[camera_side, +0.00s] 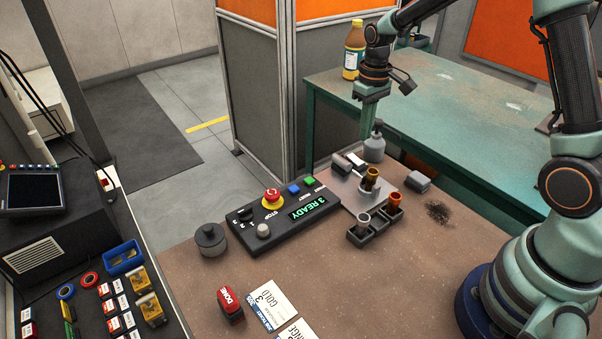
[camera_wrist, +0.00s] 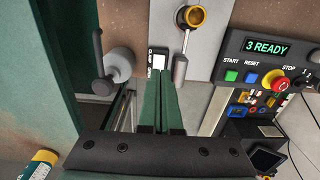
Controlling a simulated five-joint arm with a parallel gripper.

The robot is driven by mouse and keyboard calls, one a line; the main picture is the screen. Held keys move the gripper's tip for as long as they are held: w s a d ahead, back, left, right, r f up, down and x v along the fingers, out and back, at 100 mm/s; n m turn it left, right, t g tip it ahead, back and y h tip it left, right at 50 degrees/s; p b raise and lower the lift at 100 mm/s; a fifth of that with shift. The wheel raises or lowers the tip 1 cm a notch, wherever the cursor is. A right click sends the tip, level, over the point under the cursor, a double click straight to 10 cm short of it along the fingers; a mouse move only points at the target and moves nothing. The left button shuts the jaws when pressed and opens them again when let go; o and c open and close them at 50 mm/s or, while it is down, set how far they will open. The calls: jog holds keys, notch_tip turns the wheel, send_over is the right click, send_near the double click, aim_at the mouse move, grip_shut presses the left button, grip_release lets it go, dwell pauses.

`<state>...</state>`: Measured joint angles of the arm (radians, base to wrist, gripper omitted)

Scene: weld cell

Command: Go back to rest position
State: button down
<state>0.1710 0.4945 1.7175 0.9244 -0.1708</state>
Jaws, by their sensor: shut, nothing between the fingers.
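The fingertips lie over the end of a light metal plate (camera_side: 350,190), near a small black-and-white label (camera_wrist: 158,62). A brass-coloured cup (camera_side: 371,176) stands on the plate; it also shows in the wrist view (camera_wrist: 193,16).
A control box (camera_side: 283,222) reads "3 READY" and has a red stop button (camera_side: 272,196). A dark rack (camera_side: 360,238) holds cylinders. A bottle (camera_side: 353,50) stands on the green table (camera_side: 450,100).

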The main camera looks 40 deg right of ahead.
jog(key=s+a+r+t, duration=0.2)
jog(key=s+a+r, duration=0.1)
jog(key=s+r, duration=0.4)
jog(key=s+a+r+t, duration=0.3)
jog(key=s+a+r, duration=0.1)
jog(key=s+r, duration=0.3)
jog(key=shift+s+a+r+t, duration=0.25)
jog(key=shift+s+t, duration=0.05)
jog(key=shift+s, duration=0.2)
